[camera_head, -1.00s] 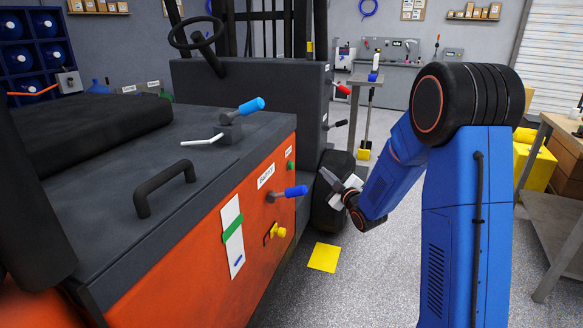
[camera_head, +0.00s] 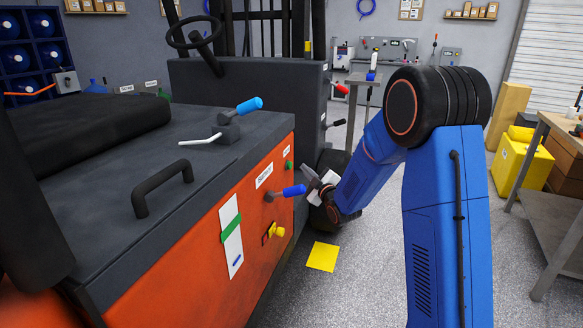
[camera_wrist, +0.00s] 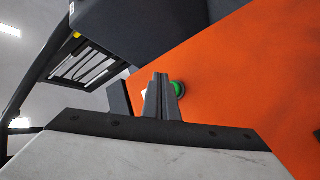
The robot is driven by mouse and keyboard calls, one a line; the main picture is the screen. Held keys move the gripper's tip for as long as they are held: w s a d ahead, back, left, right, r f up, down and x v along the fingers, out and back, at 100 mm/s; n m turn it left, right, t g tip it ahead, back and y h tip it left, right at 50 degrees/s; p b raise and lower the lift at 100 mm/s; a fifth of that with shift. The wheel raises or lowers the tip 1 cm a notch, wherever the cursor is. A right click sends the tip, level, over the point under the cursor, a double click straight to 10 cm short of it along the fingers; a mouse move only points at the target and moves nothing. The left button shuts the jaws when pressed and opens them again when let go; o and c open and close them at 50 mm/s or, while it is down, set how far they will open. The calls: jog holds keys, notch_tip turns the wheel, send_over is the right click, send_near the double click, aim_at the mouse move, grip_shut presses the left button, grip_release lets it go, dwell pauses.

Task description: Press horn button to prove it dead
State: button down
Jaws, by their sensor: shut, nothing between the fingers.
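A small round green button (camera_head: 288,165) is on the upper far part of the vehicle's orange side panel (camera_head: 262,200). It may be the horn button; no readable label shows this. My gripper (camera_head: 307,173) is shut and empty, just right of the green button, its fingers pointing up and left. In the wrist view the shut fingers (camera_wrist: 162,97) partly overlap the green button (camera_wrist: 179,89), which shows at their right side. I cannot tell whether they touch it.
A blue-handled lever (camera_head: 286,192) sticks out of the panel close below my gripper, with a yellow knob (camera_head: 276,230) lower down. A yellow square (camera_head: 323,257) lies on the clear floor.

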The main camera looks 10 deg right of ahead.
jog(key=shift+w+a, duration=0.4)
jog(key=shift+a, duration=0.35)
jog(key=shift+a, duration=0.1)
dwell(1.6)
jog(key=shift+w+a, duration=0.2)
jog(key=shift+a, duration=0.1)
jog(key=shift+w+a, duration=0.25)
jog(key=shift+a, duration=0.15)
dwell(0.9)
dwell(0.4)
jog(key=shift+s+d, duration=0.45)
jog(key=shift+d, duration=0.35)
jog(key=shift+d, duration=0.1)
jog(key=shift+s+d, duration=0.4)
jog(key=shift+d, duration=0.3)
jog(key=shift+s+d, duration=0.4)
jog(key=shift+d, duration=0.3)
jog(key=shift+s+d, duration=0.4)
jog(key=shift+d, duration=0.3)
